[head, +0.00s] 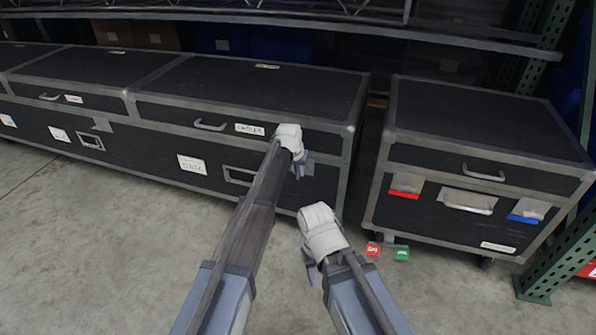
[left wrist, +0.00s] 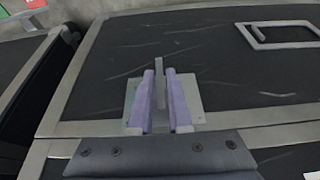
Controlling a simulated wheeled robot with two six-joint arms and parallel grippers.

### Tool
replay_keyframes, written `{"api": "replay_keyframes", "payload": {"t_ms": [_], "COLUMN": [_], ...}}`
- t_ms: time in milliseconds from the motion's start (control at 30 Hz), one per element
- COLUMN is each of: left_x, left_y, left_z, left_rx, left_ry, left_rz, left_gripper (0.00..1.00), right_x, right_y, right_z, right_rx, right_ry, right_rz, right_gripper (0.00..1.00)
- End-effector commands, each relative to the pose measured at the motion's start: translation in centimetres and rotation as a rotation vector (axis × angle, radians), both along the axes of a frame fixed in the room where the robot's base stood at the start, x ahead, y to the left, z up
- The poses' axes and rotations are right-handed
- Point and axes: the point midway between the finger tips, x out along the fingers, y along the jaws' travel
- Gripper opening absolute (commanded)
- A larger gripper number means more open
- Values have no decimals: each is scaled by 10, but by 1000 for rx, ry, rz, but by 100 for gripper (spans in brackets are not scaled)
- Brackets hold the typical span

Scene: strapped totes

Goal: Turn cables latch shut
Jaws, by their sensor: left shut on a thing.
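The cables case (head: 255,90) is a black case with grey edging and a label reading CABLES on its lid front. Its latch (head: 309,169) is a grey plate near the front right corner, partly hidden by my left gripper (head: 299,168). In the left wrist view, the latch plate (left wrist: 193,96) lies beside the seam band, and its narrow lever (left wrist: 159,72) points away from that band. The purple fingers of my left gripper (left wrist: 160,100) are shut on the lever from both sides. My right gripper (head: 308,268) hangs lower, apart from the case; its jaw opening is unclear.
A separate black case (head: 470,130) with red and blue latches stands to the right, across a narrow gap. More cases continue left. A green rack post (head: 555,250) stands at right.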

Motion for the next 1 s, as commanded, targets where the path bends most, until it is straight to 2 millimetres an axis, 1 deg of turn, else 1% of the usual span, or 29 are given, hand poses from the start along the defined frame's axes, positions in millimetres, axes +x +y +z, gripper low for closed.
{"api": "replay_keyframes", "payload": {"t_ms": [133, 400, 500, 667, 900, 933, 1000], "left_x": [-1, -2, -1, -1, -1, -1, -1], "left_y": [-2, -3, -3, -2, -2, -2, -2], "left_z": [-1, -3, -3, -1, -1, -1, -1], "left_rx": [56, 272, 322, 356, 354, 354, 354], "left_ry": [-16, -86, -103, -114, -114, -114, -114], "left_rz": [-3, -3, -2, 0, 0, 0, 0], "left_gripper": [0, 0, 0, 0, 0, 18, 26], "right_x": [0, 0, 0, 0, 0, 0, 0], "right_y": [0, 0, 0, 0, 0, 0, 0], "right_z": [-1, -11, -14, -15, -15, -15, -14], "right_rx": [0, 0, 0, 0, 0, 0, 0], "right_ry": [0, -1, -1, -1, -1, -1, -1], "right_rz": [0, 0, 0, 0, 0, 0, 0], "right_gripper": [50, 50, 50, 50, 50, 50, 50]}}
